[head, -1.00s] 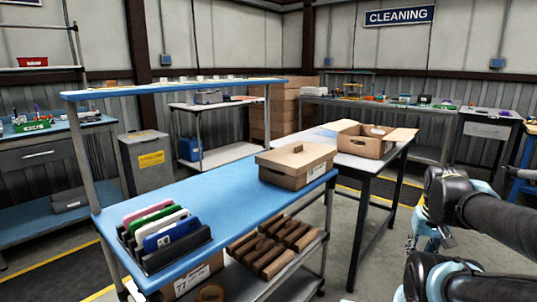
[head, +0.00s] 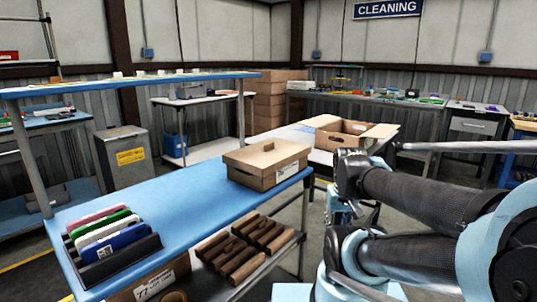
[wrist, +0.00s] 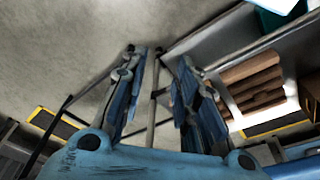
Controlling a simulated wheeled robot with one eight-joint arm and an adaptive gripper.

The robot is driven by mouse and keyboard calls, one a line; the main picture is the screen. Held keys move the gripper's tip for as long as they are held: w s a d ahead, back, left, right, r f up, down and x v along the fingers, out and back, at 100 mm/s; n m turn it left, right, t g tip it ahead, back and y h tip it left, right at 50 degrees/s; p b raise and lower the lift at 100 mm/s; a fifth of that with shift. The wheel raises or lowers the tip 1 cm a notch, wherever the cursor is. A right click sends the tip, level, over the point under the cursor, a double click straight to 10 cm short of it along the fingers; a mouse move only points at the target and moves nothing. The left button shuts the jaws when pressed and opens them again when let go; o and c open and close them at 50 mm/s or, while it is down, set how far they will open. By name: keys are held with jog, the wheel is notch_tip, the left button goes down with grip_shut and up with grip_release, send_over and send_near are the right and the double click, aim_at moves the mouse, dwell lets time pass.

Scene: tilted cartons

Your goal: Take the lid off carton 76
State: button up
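A closed brown carton (head: 262,178) stands at the far right end of the blue bench top. Its lid (head: 268,155) is on, with a small raised tab on top. A white label is on its right side, too small to read. My gripper (wrist: 160,60) is open and empty in the wrist view, its two blue fingers apart over the floor. In the head view my gripper (head: 340,208) hangs right of the bench, lower than the carton and apart from it, partly hidden by my arm.
A carton marked 77 (head: 155,281) sits on the lower shelf beside brown blocks (head: 240,245). Coloured folders in a black rack (head: 112,240) stand on the bench's near end. An open carton (head: 343,133) is on the table behind. The bench middle is clear.

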notch_tip(320, 180, up, 35)
jog(key=n+g, duration=0.2)
jog(key=n, duration=2.6)
send_over(269, 151)
jog(key=w, duration=0.1)
jog(key=f, duration=1.6)
jog(key=shift+w+f, duration=0.2)
jog(key=shift+w, duration=0.05)
grip_shut()
